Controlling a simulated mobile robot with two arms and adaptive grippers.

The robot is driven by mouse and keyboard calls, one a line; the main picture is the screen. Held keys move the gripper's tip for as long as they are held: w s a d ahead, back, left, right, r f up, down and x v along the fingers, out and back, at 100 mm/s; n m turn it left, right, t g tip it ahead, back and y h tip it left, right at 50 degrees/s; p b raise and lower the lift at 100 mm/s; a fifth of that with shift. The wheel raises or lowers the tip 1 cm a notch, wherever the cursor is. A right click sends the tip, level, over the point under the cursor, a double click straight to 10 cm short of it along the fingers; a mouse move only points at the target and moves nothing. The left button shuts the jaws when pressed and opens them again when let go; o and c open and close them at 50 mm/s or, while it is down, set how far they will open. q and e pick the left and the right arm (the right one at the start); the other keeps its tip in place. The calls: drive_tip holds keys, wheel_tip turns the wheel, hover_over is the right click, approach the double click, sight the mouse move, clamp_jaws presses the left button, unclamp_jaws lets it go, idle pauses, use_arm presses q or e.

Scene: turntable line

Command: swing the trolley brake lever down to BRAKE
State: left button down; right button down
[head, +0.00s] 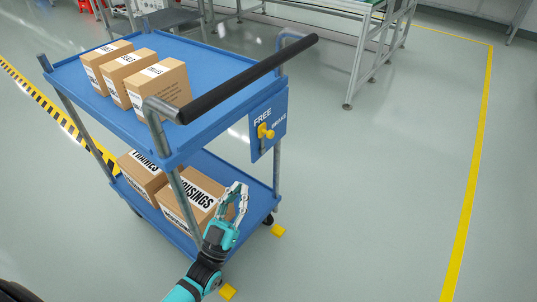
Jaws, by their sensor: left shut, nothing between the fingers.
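The blue trolley (216,137) stands at the left centre, with a black push handle (250,79) at its near end. A blue brake plate (277,107) marked FREE and BRAKE hangs below the handle on the right side. The small yellow brake lever (265,131) sits on this plate under the word FREE; its exact angle is too small to tell. My left gripper (240,188) is shut and empty, below the plate and in front of the lower shelf, apart from the lever in the picture. My right gripper is out of view.
Several cardboard boxes stand on the upper shelf (205,55) and lower shelf. Yellow blocks (278,230) show near the trolley's wheels. A metal-framed table (372,62) stands behind. The floor to the right is clear up to a yellow line (471,185).

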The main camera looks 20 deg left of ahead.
use_arm(q)
drive_tip(key=shift+r, duration=0.1)
